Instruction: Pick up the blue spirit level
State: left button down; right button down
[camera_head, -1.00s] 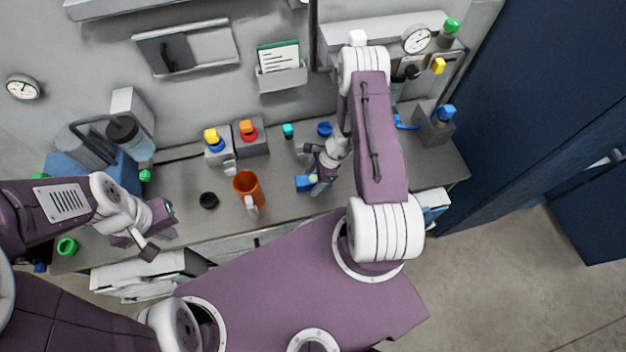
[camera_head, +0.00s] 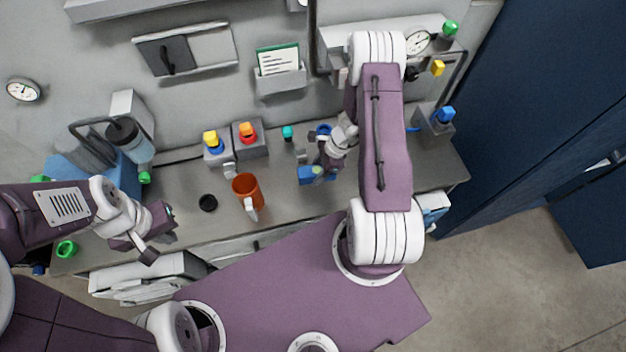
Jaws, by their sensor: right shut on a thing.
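The blue spirit level (camera_head: 306,174) is over the right half of the grey worktop, at the jaws of my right gripper (camera_head: 318,171). A pale yellow-green spot shows on it. My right gripper is shut on it and partly covers it. I cannot tell how far it is off the worktop. My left gripper (camera_head: 158,243) is over the worktop's front left, away from the level; its jaws look apart with nothing between them.
An orange mug (camera_head: 246,190) and a black round cap (camera_head: 208,203) stand on the worktop between my grippers. A green ring (camera_head: 67,249) lies at the front left.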

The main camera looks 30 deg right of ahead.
jog(key=w+d+r, duration=0.2)
jog(key=d+r, duration=0.4)
jog(key=d, duration=0.3)
jog(key=shift+d+b, duration=0.35)
jog(key=shift+b, duration=0.1)
